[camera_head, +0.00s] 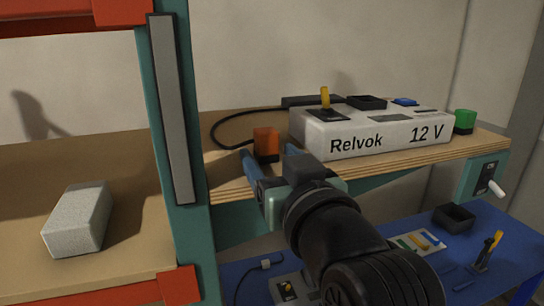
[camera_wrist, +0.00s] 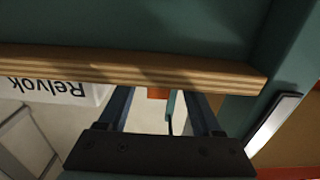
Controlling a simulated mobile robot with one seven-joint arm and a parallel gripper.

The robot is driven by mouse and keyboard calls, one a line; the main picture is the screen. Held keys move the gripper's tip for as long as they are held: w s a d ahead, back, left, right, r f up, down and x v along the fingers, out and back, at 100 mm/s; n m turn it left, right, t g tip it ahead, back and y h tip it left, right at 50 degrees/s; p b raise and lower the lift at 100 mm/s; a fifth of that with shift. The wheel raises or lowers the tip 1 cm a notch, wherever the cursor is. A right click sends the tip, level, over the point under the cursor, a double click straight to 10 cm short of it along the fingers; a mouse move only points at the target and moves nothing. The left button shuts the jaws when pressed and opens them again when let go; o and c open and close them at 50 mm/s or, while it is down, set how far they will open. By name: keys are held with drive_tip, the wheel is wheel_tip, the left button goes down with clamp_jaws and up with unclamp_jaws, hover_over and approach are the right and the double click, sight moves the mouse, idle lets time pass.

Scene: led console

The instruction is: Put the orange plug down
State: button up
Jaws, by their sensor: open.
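The orange plug (camera_head: 266,141) stands upright on the wooden shelf (camera_head: 240,180), left of the white Relvok 12 V console (camera_head: 370,132). Its lower part looks dark. My gripper (camera_head: 252,162) is open, its blue fingers at the shelf's front edge, close to the plug. In the wrist view a small orange part of the plug (camera_wrist: 158,93) shows between the two spread fingers (camera_wrist: 160,108), below the shelf edge (camera_wrist: 130,70). The shelf edge hides the rest there. I see no finger clearly touching the plug.
A black cable (camera_head: 218,125) curves behind the plug to the console. A green block (camera_head: 464,121) stands at the console's right. A teal post (camera_head: 172,110) rises close left of my gripper. A grey block (camera_head: 78,218) lies on the left shelf. A blue table (camera_head: 370,220) is below.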

drive_tip(key=shift+r+p, duration=0.3)
drive_tip(key=b+v, duration=0.4)
drive_tip(key=v, duration=0.8)
drive_tip(key=s+a+r+m+t+h, duration=0.1)
drive_tip(key=r+t+h, duration=0.1)
drive_tip(key=r+t, duration=0.3)
drive_tip(key=s+a+r+m+t+h, duration=0.2)
drive_tip(key=r+t, duration=0.3)
drive_tip(key=r, duration=0.5)
drive_tip(key=shift+a+m+h, duration=0.3)
drive_tip(key=shift+h, duration=0.5)
drive_tip(key=shift+s, duration=0.1)
wheel_tip(320, 180, down, 2)
drive_tip(key=shift+f+b, duration=0.1)
drive_tip(key=shift+b, duration=0.85)
